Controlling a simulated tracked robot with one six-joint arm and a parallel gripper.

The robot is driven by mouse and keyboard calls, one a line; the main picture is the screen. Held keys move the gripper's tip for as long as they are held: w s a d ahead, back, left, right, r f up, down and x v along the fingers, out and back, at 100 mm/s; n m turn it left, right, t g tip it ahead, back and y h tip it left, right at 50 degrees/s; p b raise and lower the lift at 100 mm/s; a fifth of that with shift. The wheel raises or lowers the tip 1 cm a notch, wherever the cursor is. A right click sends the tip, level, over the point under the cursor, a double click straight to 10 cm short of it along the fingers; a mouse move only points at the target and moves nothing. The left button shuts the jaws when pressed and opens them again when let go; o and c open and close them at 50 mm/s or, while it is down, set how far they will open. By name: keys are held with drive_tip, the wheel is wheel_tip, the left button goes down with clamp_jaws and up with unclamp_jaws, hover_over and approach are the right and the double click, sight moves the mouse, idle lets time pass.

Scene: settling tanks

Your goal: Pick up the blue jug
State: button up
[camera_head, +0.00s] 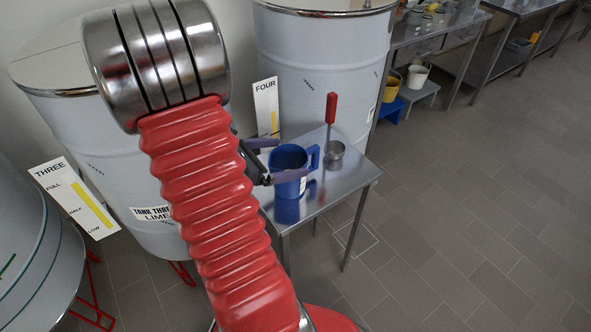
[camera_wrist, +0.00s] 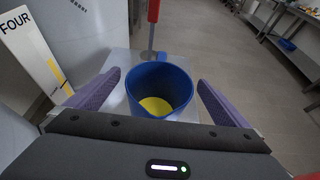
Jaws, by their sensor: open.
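The blue jug (camera_head: 290,165) stands upright on a small metal table (camera_head: 345,188), with its handle toward the right in the head view. In the wrist view the jug (camera_wrist: 160,82) shows from above, with yellow in its bottom. My gripper (camera_head: 268,160) is open, with its purple fingers on either side of the jug. In the wrist view the fingers of my gripper (camera_wrist: 157,95) lie left and right of the jug, with gaps visible. I cannot tell how far down the jug they reach. The red sleeve of my arm hides part of the table.
Large tanks (camera_head: 325,65) stand behind the table. A FOUR gauge board (camera_head: 266,105) is beside it. Benches (camera_head: 440,30) line the back; the floor (camera_head: 470,200) at right is clear.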

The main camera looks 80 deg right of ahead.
sight(302, 156)
drive_tip(key=shift+x, duration=2.1)
drive_tip(key=shift+c, duration=0.5)
drive_tip(key=c, duration=1.4)
